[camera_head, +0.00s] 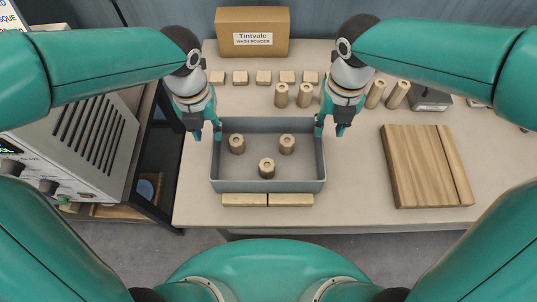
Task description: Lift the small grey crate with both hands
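The small grey crate (245,186) stands on the table in the middle of the head view, with three wooden cylinders standing inside it. My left gripper (207,134) is at the crate's left wall, fingers apart, one outside the wall and the other at the wall's upper edge. My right gripper (330,130) is at the right wall, also with fingers apart, one at the wall's edge and one outside. I cannot tell whether either gripper touches the crate. The grippers hide small parts of the side walls.
Wooden strips (244,199) lie just in front of the crate. Wooden blocks (240,78), cylinders (304,95) and a Tintvale box (252,44) stand behind it. Wooden boards (415,165) lie to the right. A grey machine (70,150) stands at left. Table between crate and boards is clear.

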